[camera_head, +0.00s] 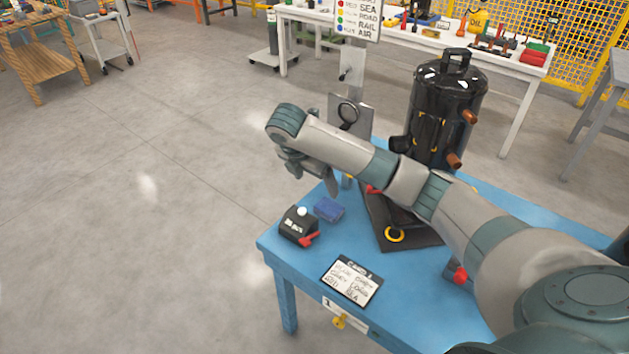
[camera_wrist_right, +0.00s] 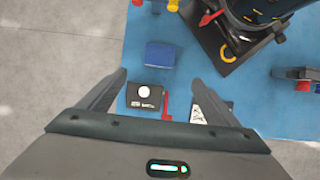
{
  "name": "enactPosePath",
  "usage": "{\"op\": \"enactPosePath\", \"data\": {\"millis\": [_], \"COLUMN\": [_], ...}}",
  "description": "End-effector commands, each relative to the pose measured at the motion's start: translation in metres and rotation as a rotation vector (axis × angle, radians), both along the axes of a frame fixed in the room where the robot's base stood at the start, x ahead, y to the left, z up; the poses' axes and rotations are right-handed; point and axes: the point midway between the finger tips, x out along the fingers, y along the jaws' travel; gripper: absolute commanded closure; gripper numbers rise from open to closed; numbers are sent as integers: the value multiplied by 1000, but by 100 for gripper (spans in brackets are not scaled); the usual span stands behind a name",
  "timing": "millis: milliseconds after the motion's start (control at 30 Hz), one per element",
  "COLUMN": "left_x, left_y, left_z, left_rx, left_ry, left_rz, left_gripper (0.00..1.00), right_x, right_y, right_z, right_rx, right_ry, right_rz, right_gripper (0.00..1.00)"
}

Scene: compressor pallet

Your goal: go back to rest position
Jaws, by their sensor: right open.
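My right gripper (camera_head: 318,180) is at the left end of my outstretched right arm, above the left part of the blue table (camera_head: 276,246). In the right wrist view its two fingers (camera_wrist_right: 160,100) are spread apart with nothing held between them. Below them are a black box with a white knob and red lever (camera_wrist_right: 146,97) and a blue block (camera_wrist_right: 161,55). The same black box (camera_head: 298,226) and blue block (camera_head: 329,209) sit on the table in the head view. My left gripper is not in view.
A black compressor (camera_head: 448,105) stands upright on the blue table, partly behind my right arm. A dark mat with a yellow ring (camera_head: 394,234) and a written card (camera_head: 352,280) lie nearer. A white workbench (camera_head: 520,75) stands behind.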

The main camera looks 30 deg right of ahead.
Motion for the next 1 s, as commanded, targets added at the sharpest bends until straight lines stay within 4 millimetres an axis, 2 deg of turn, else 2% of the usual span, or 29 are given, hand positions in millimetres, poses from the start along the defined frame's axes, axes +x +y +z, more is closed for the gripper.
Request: {"op": "enactPosePath", "data": {"millis": [533,667,867,1000], "left_x": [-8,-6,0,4], "left_y": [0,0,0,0], "left_z": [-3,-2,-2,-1], "left_rx": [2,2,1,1], "left_ry": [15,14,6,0], "left_rz": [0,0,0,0], "left_gripper": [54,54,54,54], "right_x": [0,-3,-23,-50], "right_y": [0,6,34,66], "right_z": [-1,-8,-40,-75], "right_rx": [1,12,73,154], "right_ry": [0,-5,-35,-75], "right_rz": [0,-5,-50,-123], "right_gripper": [16,16,16,16]}}
